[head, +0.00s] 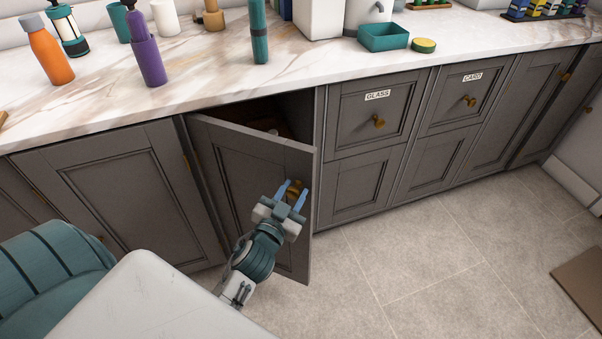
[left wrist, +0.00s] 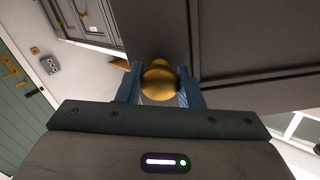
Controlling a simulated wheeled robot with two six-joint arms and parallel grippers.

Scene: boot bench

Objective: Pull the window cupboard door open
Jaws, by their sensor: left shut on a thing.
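The grey cupboard door (head: 245,170) stands partly open, swung out from the cabinet front, with a dark gap above it into the cupboard. Its brass knob (head: 294,189) is near the free right edge. My left gripper (head: 291,195) has its blue fingers on either side of the knob and is shut on it. In the left wrist view the round knob (left wrist: 159,82) sits between the two fingertips, against the grey door (left wrist: 240,45). My right gripper is in neither view.
A marble worktop (head: 200,85) runs above the cabinets, with an orange bottle (head: 49,52), a purple bottle (head: 148,58) and a teal cylinder (head: 259,35) on it. Drawers labelled GLASS (head: 372,112) and CARD (head: 466,98) are to the right. The tiled floor (head: 420,255) in front is clear.

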